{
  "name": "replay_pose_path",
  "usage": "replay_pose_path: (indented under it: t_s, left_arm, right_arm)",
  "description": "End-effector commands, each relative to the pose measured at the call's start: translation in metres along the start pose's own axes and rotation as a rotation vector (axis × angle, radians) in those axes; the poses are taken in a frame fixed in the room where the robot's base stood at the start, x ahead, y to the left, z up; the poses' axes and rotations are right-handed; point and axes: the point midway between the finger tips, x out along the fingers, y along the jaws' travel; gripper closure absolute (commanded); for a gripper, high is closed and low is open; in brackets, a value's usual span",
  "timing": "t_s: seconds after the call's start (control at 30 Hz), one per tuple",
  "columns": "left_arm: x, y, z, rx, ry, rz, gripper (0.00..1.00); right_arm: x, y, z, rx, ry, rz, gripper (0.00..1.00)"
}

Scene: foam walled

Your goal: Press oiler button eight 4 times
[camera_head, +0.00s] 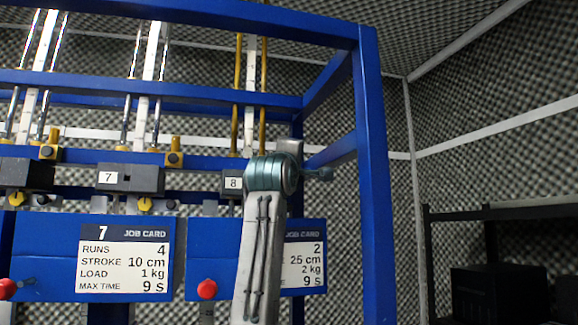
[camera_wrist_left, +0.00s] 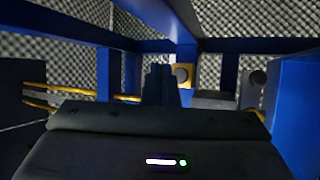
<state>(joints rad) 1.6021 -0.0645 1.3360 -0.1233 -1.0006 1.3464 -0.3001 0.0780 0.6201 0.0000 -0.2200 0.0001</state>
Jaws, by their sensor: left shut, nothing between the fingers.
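In the left wrist view a yellow block with a round dark button (camera_wrist_left: 182,75) is just beyond and right of my left gripper (camera_wrist_left: 161,72). Its fingers are shut and empty, pointing forward, and partly cover the block's left side. I cannot tell whether they touch it. In the head view the dark unit with the white label 8 (camera_head: 233,183) is half hidden behind my arm. The oiler button of station eight is hidden there too, as is my left gripper. My right gripper is in neither view.
A blue frame with a thick upright (camera_head: 372,180) stands right of my arm. Station 7's label (camera_head: 108,177) and a yellow block (camera_head: 174,152) with a dark button are to the left. A red knob (camera_head: 207,289) sits low beside the station 8 job card (camera_head: 305,256).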

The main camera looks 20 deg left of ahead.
Motion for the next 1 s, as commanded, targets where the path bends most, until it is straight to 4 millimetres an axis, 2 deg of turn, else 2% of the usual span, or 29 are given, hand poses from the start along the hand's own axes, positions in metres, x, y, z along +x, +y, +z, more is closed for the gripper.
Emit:
replay_pose_path:
  t_s: [0.5,0.8,1.0]
  left_arm:
    - [-0.001,0.002,0.001,0.000,-0.001,0.001,1.00]
    - [-0.032,0.021,0.018,-0.001,-0.001,0.001,1.00]
    - [-0.034,0.020,0.018,0.000,0.000,-0.001,1.00]
  right_arm:
    - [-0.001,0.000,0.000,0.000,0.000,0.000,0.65]
    - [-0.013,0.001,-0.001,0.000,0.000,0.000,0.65]
    - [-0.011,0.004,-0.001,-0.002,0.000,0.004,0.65]
